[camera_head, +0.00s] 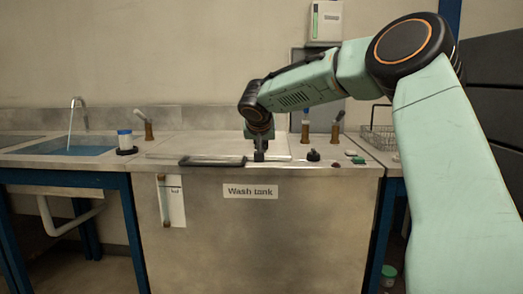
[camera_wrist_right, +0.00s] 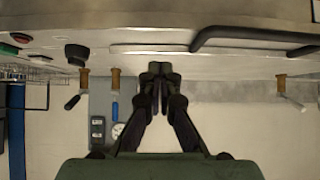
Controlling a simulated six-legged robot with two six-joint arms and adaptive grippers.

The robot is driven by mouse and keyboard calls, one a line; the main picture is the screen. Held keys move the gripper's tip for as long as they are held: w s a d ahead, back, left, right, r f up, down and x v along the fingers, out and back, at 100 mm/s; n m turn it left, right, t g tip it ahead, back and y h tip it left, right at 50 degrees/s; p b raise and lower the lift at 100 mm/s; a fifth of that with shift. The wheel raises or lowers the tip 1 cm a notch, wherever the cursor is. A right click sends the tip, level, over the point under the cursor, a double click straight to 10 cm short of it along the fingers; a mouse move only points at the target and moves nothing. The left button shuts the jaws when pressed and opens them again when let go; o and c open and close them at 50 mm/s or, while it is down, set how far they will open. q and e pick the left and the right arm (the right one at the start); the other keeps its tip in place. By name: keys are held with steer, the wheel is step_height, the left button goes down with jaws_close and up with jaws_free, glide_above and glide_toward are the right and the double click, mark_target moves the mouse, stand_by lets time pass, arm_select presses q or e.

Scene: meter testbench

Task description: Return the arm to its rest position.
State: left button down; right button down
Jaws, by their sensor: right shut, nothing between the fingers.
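My right arm (camera_head: 305,84) comes in from the right in the head view and reaches out over the front of the wash tank (camera_head: 260,225). Its gripper (camera_head: 259,157) points down near the front edge of the tank's top, just right of the dark handle. In the right wrist view the gripper (camera_wrist_right: 160,70) has its fingertips together with nothing between them. I cannot tell from these views whether the fingertips touch the tank top. My left gripper does not show.
The dark handle (camera_head: 212,161) lies along the lid's front edge; it also shows in the wrist view (camera_wrist_right: 255,35). A black knob (camera_head: 313,155) and green button (camera_head: 358,160) sit right of the gripper. A sink (camera_head: 65,148) is left, a wire basket (camera_head: 378,138) right.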

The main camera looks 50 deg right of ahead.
steer(key=shift+s+a, duration=0.1)
steer(key=shift+s, duration=0.05)
steer(key=w+a+f+n+t+y, duration=0.2)
steer(key=w+a+f+n+y, duration=0.15)
steer(key=a, duration=0.55)
steer(key=w+a+f+n+t+y, duration=0.1)
steer(key=w+a+f+n+y, duration=0.2)
steer(key=a, duration=0.6)
steer(key=s+a+f+n+y+p, duration=0.1)
steer(key=s+a+f+y, duration=0.1)
steer(key=s+a+f, duration=0.35)
steer(key=s+a+f+n+y+p, duration=0.2)
steer(key=a+f, duration=0.6)
steer(key=a, duration=0.1)
steer(key=s+a+f+g+p, duration=0.2)
steer(key=s+a+f+g, duration=0.15)
steer(key=s+f, duration=0.75)
steer(key=s+f+g+h+p, duration=0.1)
steer(key=s+f, duration=0.3)
steer(key=s, duration=0.9)
steer(key=s+a+f+g+h+p, duration=0.1)
steer(key=s+f+g, duration=0.3)
steer(key=s, duration=1)
steer(key=shift+g+h+p, duration=0.35)
steer(key=shift+p, duration=0.15)
